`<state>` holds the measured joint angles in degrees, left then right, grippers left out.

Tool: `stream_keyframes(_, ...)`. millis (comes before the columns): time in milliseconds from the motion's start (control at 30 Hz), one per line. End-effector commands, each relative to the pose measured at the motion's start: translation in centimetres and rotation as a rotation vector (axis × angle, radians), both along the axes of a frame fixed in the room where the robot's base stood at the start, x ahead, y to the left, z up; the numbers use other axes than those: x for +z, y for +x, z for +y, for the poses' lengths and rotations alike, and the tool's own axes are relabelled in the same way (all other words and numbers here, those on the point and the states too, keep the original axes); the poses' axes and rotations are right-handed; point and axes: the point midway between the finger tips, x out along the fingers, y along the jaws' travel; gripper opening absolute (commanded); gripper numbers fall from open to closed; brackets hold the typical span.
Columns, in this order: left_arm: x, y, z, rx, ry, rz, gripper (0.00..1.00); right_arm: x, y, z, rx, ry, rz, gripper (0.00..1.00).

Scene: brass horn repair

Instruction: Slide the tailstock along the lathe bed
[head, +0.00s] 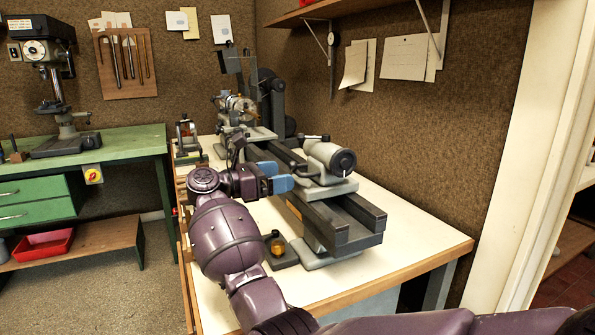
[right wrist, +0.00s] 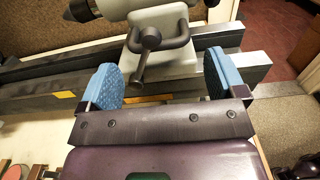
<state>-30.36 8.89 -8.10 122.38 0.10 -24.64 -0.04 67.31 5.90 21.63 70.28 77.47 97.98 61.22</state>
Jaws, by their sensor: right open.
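The tailstock (head: 328,163) is a grey casting with a dark round handwheel end, sitting on the dark rails of the lathe bed (head: 343,217). In the right wrist view the tailstock (right wrist: 165,35) is at top centre, with a dark clamp lever (right wrist: 148,42) hanging from it toward me. My right gripper (head: 276,178) is beside the near side of the tailstock. Its blue pads stand apart in the right wrist view (right wrist: 170,82), one on each side of the lever, with nothing gripped. My left gripper is not in view.
The headstock end of the lathe (head: 236,108) is farther back along the bed. A small dark block with an amber piece (head: 277,246) stands on the white bench (head: 410,250) near my right arm. A green bench with a drill press (head: 60,138) is at left. The bench's front right is clear.

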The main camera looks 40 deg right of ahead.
Motion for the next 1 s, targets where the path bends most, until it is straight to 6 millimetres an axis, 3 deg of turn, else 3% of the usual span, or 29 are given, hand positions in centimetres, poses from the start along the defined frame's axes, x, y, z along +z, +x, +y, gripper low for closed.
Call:
stream_keyframes(100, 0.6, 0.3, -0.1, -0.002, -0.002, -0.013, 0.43, 0.2, -0.5, -2.0, -0.002, -0.001, -0.002, 0.89)
stream_keyframes(300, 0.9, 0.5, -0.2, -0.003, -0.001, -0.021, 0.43, 0.1, -1.1, -4.3, -0.001, -0.001, -0.001, 0.89)
stream_keyframes(767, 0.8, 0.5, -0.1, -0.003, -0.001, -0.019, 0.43, 0.0, -1.2, -5.2, 0.001, 0.000, 0.001, 0.89)
stream_keyframes(1000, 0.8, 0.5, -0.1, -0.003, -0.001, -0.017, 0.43, 0.0, -1.2, -5.1, 0.001, 0.000, 0.001, 0.53)
